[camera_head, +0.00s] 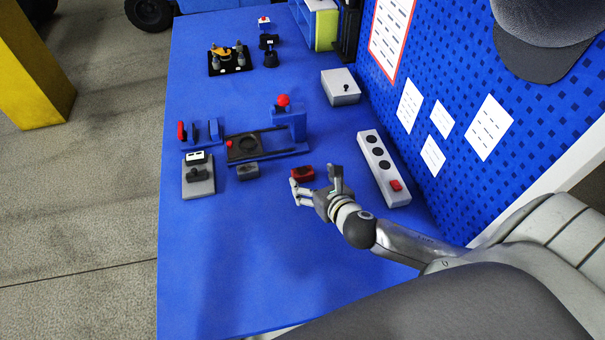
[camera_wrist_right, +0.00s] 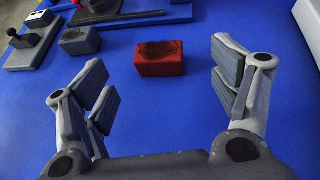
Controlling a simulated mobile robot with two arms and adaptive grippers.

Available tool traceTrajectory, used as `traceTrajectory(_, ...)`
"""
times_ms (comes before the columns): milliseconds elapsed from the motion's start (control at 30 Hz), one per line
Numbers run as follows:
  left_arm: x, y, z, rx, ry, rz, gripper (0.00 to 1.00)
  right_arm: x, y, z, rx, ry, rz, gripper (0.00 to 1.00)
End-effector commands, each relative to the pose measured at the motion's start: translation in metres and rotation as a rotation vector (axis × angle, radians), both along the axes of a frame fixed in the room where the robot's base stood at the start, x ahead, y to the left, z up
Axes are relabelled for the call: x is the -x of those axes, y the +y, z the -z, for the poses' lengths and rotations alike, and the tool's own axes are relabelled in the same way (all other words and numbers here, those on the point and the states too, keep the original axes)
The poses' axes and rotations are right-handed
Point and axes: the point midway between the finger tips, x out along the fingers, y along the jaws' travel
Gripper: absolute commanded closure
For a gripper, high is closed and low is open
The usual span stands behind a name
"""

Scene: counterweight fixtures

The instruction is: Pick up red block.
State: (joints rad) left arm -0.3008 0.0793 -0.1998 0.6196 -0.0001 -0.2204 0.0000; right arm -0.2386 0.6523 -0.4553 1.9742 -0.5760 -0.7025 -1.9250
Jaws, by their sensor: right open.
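The red block (camera_head: 302,174) lies on the blue table in front of the blue fixture. It has a dark round patch on top. In the right wrist view the red block (camera_wrist_right: 160,60) is ahead of the fingers and between their lines, with nothing touching it. My right gripper (camera_head: 314,178) is open and empty beside the block; its two fingers also show wide apart in the right wrist view (camera_wrist_right: 160,90). My left gripper is not in view.
A grey block (camera_head: 248,172) lies left of the red block, near a blue fixture (camera_head: 288,128) with a dark frame. A grey switch base (camera_head: 198,182) stands at the left. The table's front part is clear.

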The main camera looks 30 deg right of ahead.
Motion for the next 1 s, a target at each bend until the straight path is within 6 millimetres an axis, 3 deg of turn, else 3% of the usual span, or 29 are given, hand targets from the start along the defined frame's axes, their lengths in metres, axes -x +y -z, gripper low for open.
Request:
traceTrajectory(267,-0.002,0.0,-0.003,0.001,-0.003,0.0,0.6,-0.015,0.0,0.008,-0.001,0.0,0.002,0.18)
traceTrajectory(600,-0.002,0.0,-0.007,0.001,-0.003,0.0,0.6,-0.049,0.0,0.026,-0.001,0.0,0.0,0.18)
traceTrajectory(900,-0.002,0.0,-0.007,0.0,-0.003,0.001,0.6,-0.052,0.0,0.028,0.0,0.001,-0.001,0.18)
traceTrajectory(1000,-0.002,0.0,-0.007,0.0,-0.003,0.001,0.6,-0.052,0.0,0.028,0.0,0.001,-0.001,0.28)
